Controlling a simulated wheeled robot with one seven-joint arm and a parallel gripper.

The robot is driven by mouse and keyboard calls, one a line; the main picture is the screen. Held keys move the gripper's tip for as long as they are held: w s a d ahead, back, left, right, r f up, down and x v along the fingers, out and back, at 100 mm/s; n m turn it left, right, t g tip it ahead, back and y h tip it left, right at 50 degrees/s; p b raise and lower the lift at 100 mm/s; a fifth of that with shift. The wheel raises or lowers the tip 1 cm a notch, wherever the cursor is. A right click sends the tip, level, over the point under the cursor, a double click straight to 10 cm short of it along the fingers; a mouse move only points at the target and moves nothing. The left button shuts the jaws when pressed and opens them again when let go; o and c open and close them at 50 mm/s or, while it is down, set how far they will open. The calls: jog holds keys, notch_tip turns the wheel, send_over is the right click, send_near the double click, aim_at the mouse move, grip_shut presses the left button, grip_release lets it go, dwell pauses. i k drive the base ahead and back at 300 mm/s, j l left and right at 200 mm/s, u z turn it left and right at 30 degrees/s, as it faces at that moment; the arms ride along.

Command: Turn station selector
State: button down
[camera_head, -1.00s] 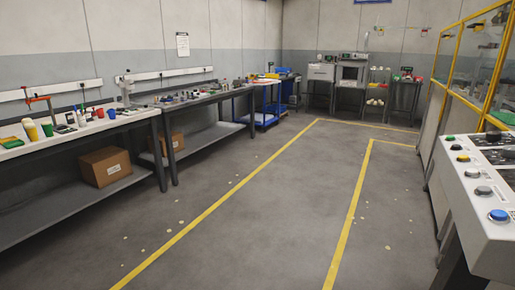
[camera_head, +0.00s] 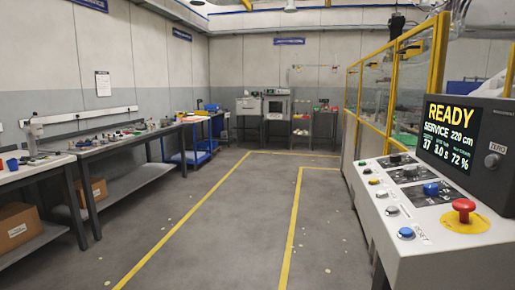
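A control console (camera_head: 430,250) with a sloped light panel stands at the right. On it are rotary knobs on dark plates, one of them blue (camera_head: 431,188) and others dark (camera_head: 410,172). I cannot tell from the small labels which one is the station selector. A red mushroom button (camera_head: 464,206) on a yellow disc, a round blue button (camera_head: 406,233) and small grey buttons (camera_head: 392,210) share the panel. The screen (camera_head: 450,133) reads READY and SERVICE 220 cm. My gripper is not in view.
A yellow-framed clear enclosure (camera_head: 390,95) stands behind the console. Long workbenches (camera_head: 120,145) with small items line the left wall, with cardboard boxes (camera_head: 18,222) beneath. The grey floor (camera_head: 215,235) between, marked with yellow lines, is clear. Machines (camera_head: 262,107) stand at the back.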

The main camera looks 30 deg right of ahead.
aim_at(394, 158)
jog(key=z, duration=0.95)
